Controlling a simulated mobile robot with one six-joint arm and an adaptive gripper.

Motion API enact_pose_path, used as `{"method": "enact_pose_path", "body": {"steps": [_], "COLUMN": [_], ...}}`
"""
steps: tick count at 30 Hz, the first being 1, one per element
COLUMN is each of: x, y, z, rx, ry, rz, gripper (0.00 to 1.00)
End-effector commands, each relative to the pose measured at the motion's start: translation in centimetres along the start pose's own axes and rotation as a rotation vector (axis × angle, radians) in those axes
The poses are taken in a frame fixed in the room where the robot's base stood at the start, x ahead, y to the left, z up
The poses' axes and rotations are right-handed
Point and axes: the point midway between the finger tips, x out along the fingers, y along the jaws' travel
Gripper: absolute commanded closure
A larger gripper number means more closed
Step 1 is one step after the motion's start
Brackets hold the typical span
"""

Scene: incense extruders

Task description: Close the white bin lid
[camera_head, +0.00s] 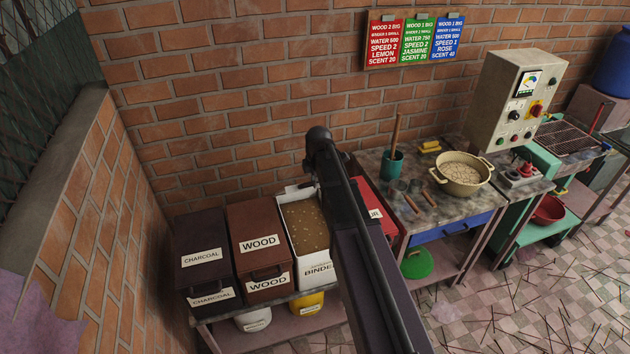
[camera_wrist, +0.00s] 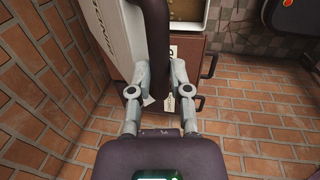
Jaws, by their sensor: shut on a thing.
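The white bin (camera_head: 321,271), labelled BINDER, stands open in the head view, with brown grainy material showing inside. A white strip at its back edge (camera_head: 294,191) looks like part of the raised lid; my arm hides what lies to its right. In the wrist view the white lid (camera_wrist: 112,40) is tilted up at the upper left, with its lettering partly visible. My gripper (camera_wrist: 160,72) is at the lid, its fingers closed around a dark handle (camera_wrist: 152,40). The fingertips are partly hidden by the handle. In the head view my arm covers the gripper.
A dark charcoal bin (camera_head: 203,232) and a brown wood bin (camera_head: 259,222) stand shut to the left. A red bin (camera_head: 374,202) is on the right, partly behind my arm. A brick wall (camera_head: 240,110) rises close behind. A worktable with a pot (camera_head: 462,180) stands farther right.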

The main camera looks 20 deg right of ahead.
Motion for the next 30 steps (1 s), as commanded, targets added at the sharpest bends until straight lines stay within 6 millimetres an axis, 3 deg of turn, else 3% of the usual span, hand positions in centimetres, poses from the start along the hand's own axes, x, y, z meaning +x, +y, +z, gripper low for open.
{"method": "enact_pose_path", "body": {"steps": [14,30], "x": [1.9,7.1], "y": [-2.3,-7.8], "z": [0.0,0.0], "rx": [0.0,-0.001], "ry": [-0.001,0.0], "rz": [0.058,0.137], "gripper": [1.0,1.0]}}
